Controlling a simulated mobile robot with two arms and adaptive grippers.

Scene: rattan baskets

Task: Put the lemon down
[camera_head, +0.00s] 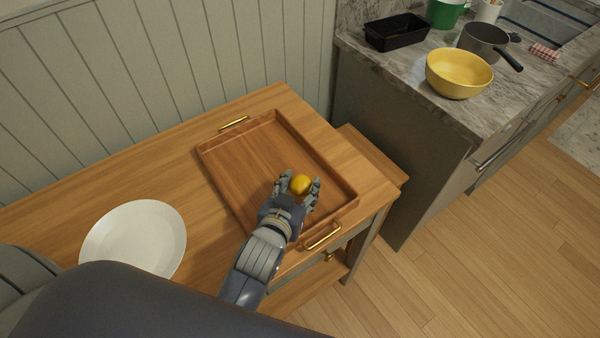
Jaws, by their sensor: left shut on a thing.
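The lemon (300,184) is small, round and yellow. My left gripper (298,187) is shut on it, with a finger on each side. Gripper and lemon are over the near right part of a brown wooden tray (235,165). I cannot tell whether the lemon touches the tray floor or hangs a little above it. The tray has low walls and brass handles and is otherwise empty. My right gripper is not in view.
A white plate (134,238) lies left of the tray on the wooden table (75,205). A marble counter (420,80) at the right holds a yellow bowl (459,75), a dark saucepan (484,40) and a black loaf pan (397,32). The tray's left side is free.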

